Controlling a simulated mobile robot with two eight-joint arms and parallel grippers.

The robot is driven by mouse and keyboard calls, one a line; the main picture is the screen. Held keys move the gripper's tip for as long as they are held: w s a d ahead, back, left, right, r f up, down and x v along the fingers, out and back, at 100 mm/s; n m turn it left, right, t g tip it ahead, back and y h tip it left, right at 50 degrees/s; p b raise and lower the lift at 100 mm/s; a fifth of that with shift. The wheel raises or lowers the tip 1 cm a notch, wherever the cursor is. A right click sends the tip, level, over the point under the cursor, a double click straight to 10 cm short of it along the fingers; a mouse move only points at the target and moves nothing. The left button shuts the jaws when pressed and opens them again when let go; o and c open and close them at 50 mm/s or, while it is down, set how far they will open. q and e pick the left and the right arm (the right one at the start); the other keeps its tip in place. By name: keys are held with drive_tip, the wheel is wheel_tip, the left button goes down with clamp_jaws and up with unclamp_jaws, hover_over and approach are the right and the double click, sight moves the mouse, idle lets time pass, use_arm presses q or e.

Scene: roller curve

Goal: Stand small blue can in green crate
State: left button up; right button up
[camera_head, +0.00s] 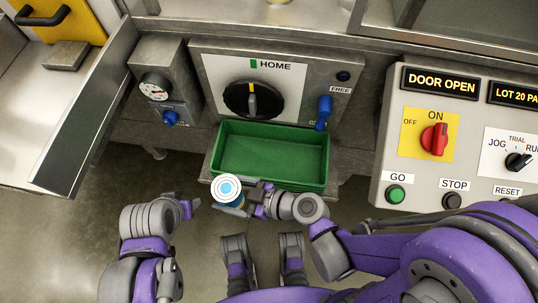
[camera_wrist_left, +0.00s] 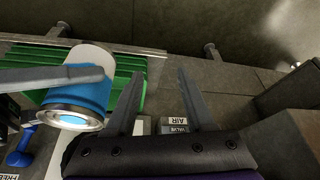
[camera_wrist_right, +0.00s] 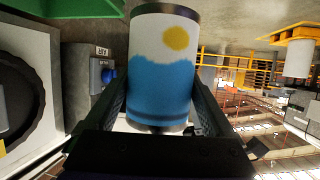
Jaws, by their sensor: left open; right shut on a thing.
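The small blue can (camera_head: 227,188), white and blue with a yellow spot, is held in my right gripper (camera_head: 240,197). In the head view its round top faces the camera, just in front of the left front corner of the green crate (camera_head: 270,155). The crate looks empty. In the right wrist view the can (camera_wrist_right: 162,70) sits between both fingers. The left wrist view shows the can (camera_wrist_left: 88,92) with a grey finger across it, and part of the crate (camera_wrist_left: 128,72) behind. My left gripper (camera_head: 193,205) is open and empty, left of the can.
Behind the crate stands a panel with a black HOME dial (camera_head: 252,98) and a blue FREE lever (camera_head: 323,112). A gauge box (camera_head: 158,88) is to its left. A control console (camera_head: 455,140) stands close on the right. The floor at left front is clear.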

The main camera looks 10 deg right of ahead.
drive_tip(key=shift+s+a+f+n+g+b, duration=0.15)
drive_tip(key=shift+a+f+g+b, duration=0.1)
drive_tip(key=shift+f, duration=0.15)
drive_tip(key=shift+s+a+f+n+g+b, duration=0.15)
drive_tip(key=shift+a+f, duration=0.05)
drive_tip(key=shift+f, duration=0.2)
drive_tip(key=w+d, duration=0.3)
drive_tip(key=w, duration=0.6)
drive_tip(key=w+d, duration=0.3)
drive_tip(key=w, duration=0.7)
use_arm(q)
drive_tip(key=s+b+x, duration=0.1)
drive_tip(key=b+x, duration=0.4)
drive_tip(key=x, duration=0.2)
drive_tip(key=shift+f, duration=0.65)
use_arm(e)
drive_tip(key=shift+s+a+f, duration=0.1)
drive_tip(key=shift+a+f, duration=0.05)
drive_tip(key=shift+f, duration=2.7)
drive_tip(key=shift+s+a+f, duration=0.1)
drive_tip(key=shift+f, duration=2.7)
